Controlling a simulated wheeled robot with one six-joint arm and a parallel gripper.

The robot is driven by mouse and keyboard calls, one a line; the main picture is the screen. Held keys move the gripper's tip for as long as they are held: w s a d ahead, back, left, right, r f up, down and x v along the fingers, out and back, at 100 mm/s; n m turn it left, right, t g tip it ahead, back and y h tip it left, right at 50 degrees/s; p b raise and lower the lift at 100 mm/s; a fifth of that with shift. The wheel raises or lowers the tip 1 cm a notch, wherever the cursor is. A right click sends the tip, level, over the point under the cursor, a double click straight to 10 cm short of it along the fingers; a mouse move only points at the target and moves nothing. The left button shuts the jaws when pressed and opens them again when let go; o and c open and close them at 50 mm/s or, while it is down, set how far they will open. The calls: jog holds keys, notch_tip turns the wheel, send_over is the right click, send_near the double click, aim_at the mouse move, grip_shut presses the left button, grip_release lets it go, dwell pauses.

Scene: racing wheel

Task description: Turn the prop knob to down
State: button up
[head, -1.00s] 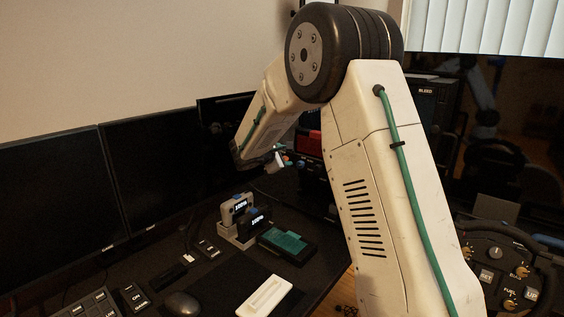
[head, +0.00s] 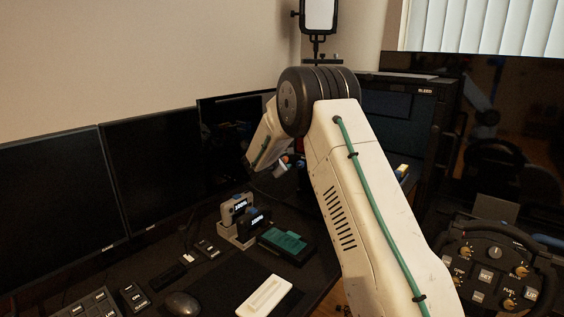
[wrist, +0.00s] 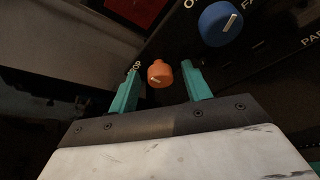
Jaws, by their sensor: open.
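An orange knob (wrist: 160,74) with a pale pointer line stands on a dark panel in the wrist view. Part of a label ending in "OP" shows beside it, partly hidden by the left finger. My gripper (wrist: 162,82) is open, with one teal finger on each side of the orange knob. I cannot tell whether either finger touches it. In the head view my gripper (head: 285,165) shows small beyond the desk, and my arm hides the panel's knobs.
A larger blue knob (wrist: 220,24) is on the same panel, up and right of the orange one. In the head view, a dock with small devices (head: 240,222) and a green-topped box (head: 285,243) stand on the desk. A steering wheel (head: 495,265) is at right.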

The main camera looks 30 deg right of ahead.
jog(key=c, duration=1)
jog(key=shift+n+g, duration=0.3)
jog(key=shift+n, duration=0.3)
jog(key=o, duration=1)
